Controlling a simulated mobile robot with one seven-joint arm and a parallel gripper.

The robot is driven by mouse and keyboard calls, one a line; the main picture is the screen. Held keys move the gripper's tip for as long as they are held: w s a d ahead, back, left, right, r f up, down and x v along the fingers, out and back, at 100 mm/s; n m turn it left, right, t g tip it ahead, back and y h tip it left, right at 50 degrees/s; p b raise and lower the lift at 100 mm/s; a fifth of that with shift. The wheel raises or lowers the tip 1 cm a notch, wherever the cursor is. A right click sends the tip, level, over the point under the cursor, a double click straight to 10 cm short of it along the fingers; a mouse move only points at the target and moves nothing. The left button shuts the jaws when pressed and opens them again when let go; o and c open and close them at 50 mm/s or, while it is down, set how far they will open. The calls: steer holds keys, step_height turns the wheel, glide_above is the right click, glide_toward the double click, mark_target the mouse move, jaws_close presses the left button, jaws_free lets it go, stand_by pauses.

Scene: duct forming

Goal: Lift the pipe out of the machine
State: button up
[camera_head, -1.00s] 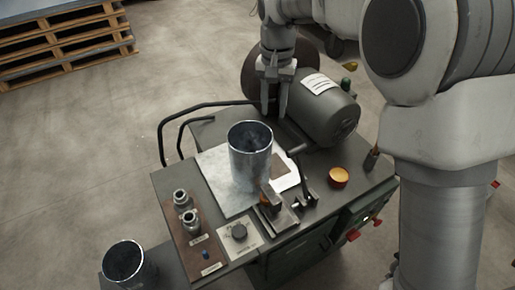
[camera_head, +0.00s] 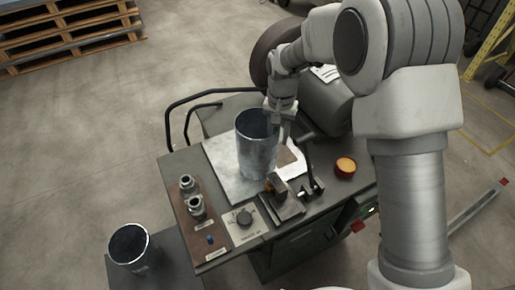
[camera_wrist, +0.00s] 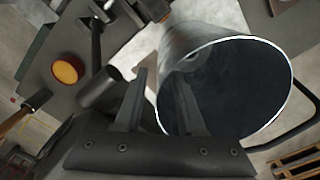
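The pipe (camera_head: 256,150) is a grey metal cylinder standing upright on the machine's light plate (camera_head: 226,168), its open end up. In the wrist view the pipe (camera_wrist: 205,45) shows its bright rim and dark inside. My gripper (camera_head: 281,132) is at the pipe's right rim. In the wrist view my gripper (camera_wrist: 160,90) is open, with one finger outside the pipe wall and the other over the pipe's opening. The wall lies between the fingers; I see no firm contact. The finger's depth inside is hard to tell.
A second pipe (camera_head: 130,246) stands on a lower surface at the front left. The machine carries an orange button (camera_head: 345,167), a motor housing (camera_head: 324,98), a clamp (camera_head: 284,200) and fittings (camera_head: 191,196). A bent black rail (camera_head: 168,125) runs along the left back. Pallets (camera_head: 70,36) lie far left.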

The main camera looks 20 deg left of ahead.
step_height(320, 180, down, 2)
steer(key=shift+f, duration=0.2)
jaws_close()
steer(key=shift+r, duration=0.1)
stand_by(1.3)
